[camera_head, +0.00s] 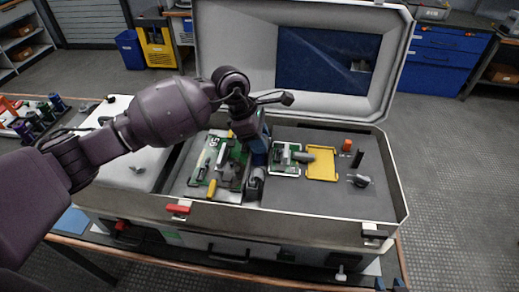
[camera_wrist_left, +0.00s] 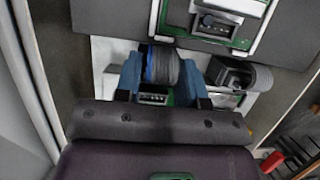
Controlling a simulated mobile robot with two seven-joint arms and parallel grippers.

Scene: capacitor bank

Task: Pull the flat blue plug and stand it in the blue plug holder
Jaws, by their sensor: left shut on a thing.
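My left gripper (camera_head: 258,150) points down into the open case, between the green board on the left and the small board to its right. In the left wrist view its blue fingers (camera_wrist_left: 162,72) are shut on a dark grey plug with a blue side (camera_wrist_left: 160,62). A green-edged socket piece with pale contacts (camera_wrist_left: 153,98) shows between the fingers, near the plug; I cannot tell whether they touch. The arm and fingers largely hide the plug in the head view. I cannot make out the blue plug holder for certain. My right gripper is not in view.
A dark round-ended connector (camera_wrist_left: 235,75) sits close beside the fingers. The raised lid (camera_head: 235,60) stands behind.

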